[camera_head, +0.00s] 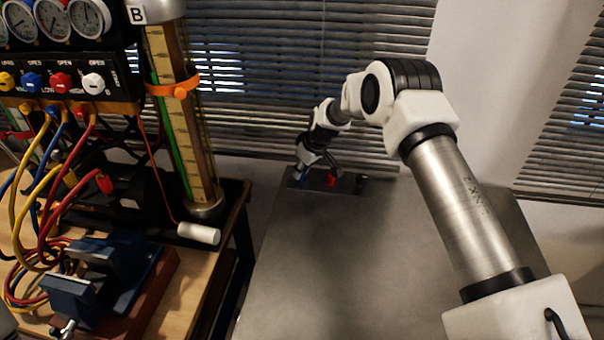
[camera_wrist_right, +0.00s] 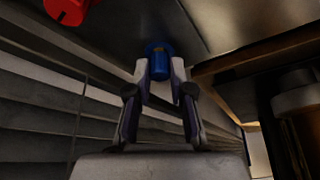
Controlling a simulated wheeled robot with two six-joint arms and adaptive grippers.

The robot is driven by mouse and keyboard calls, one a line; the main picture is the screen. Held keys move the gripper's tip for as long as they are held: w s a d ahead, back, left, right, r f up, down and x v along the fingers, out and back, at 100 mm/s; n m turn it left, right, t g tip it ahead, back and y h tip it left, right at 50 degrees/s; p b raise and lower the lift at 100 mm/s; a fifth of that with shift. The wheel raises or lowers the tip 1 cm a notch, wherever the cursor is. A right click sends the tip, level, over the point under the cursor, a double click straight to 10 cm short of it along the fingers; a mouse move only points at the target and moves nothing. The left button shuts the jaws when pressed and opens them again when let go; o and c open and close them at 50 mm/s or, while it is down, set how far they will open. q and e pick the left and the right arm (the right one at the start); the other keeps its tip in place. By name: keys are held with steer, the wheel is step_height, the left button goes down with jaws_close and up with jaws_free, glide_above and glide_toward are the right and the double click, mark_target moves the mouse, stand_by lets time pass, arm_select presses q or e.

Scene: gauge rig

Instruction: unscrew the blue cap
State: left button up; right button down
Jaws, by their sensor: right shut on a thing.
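The blue cap (camera_wrist_right: 159,62) is between the fingertips of my right gripper (camera_wrist_right: 160,74) in the right wrist view. The fingers are shut on its sides. In the head view my right gripper (camera_head: 314,166) is at the far end of the grey table, over a dark strip (camera_head: 346,184); only a bit of the blue cap (camera_head: 301,173) shows there. A red cap (camera_head: 331,178) sits on the strip just right of it, and the red cap also shows at the top left of the right wrist view (camera_wrist_right: 68,10). My left gripper is not in view.
The grey table (camera_head: 330,260) is bare in front of the strip. Window blinds (camera_head: 290,80) stand close behind it. On the left, a wooden bench holds a blue vise (camera_head: 90,280), hoses, a gauge panel (camera_head: 70,75) and a tall tube column (camera_head: 182,120).

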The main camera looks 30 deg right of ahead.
steer(key=shift+f+n+g+y+b, duration=0.15)
steer(key=shift+n+b, duration=0.4)
steer(key=shift+b, duration=0.4)
steer(key=shift+f+n+g+y+b, duration=0.15)
steer(key=shift+n+b, duration=0.4)
steer(key=shift+b, duration=0.4)
steer(key=shift+s+r+n+b, duration=0.1)
steer(key=shift+r+n+b, duration=0.05)
steer(key=shift+n+b, duration=0.15)
steer(key=shift+f+n+y+b, duration=0.2)
steer(key=shift+n+y+b, duration=0.15)
steer(key=shift+b, duration=0.25)
steer(key=shift+n+g+b, duration=0.4)
steer(key=shift+n+b, duration=0.25)
steer(key=shift+n, duration=0.2)
steer(key=shift+n+g+y+b, duration=0.3)
steer(key=shift+n+y, duration=0.05)
steer(key=shift+n, duration=0.45)
steer(key=shift+a+n, duration=0.1)
steer(key=shift+n, duration=0.5)
